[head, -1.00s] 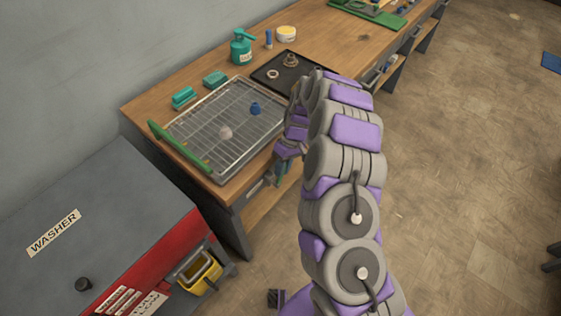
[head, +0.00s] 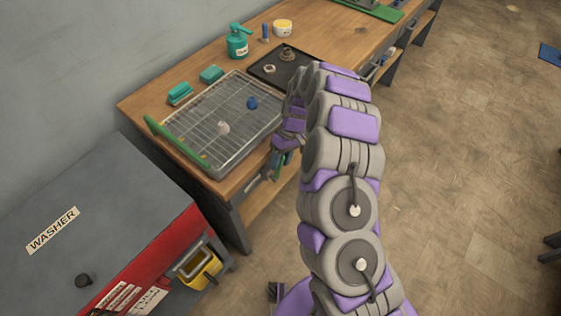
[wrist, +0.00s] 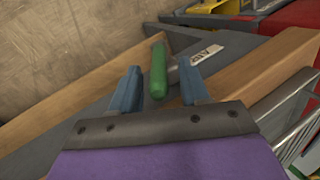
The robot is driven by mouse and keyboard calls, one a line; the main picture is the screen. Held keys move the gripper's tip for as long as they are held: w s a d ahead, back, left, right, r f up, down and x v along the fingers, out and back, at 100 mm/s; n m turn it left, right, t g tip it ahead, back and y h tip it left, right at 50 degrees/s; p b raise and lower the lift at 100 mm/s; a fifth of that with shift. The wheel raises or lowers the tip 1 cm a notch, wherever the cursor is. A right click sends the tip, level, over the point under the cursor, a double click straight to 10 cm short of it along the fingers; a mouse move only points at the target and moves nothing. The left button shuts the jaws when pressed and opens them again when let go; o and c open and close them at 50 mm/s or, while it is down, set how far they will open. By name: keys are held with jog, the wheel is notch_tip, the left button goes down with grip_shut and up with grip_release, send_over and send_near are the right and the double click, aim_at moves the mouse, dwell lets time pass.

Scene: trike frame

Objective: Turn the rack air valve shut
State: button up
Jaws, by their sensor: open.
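The valve handle (wrist: 158,70) is a green bar below the bench's front edge in the wrist view. A white label (wrist: 206,54) lies just to its right, its lettering too small to read surely. My gripper (wrist: 160,66) is open, with one blue finger on each side of the green handle. I cannot tell whether either finger touches it. In the head view my gripper (head: 279,162) is at the bench's front edge, beside the wire rack (head: 205,140). My arm and gripper mostly hide the valve there.
The wooden bench (head: 180,62) carries teal blocks (head: 180,93), a teal bottle (head: 237,43) and a black tray (head: 268,70). The grey and red washer (head: 100,190) stands at the lower left, with a yellow container (head: 203,270) at its side.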

jog(key=p+v, duration=0.3)
jog(key=v, duration=1.3)
jog(key=shift+d, duration=0.2)
jog(key=shift+w+r, duration=0.1)
jog(key=shift+r, duration=0.05)
jog(key=shift+c, duration=0.3)
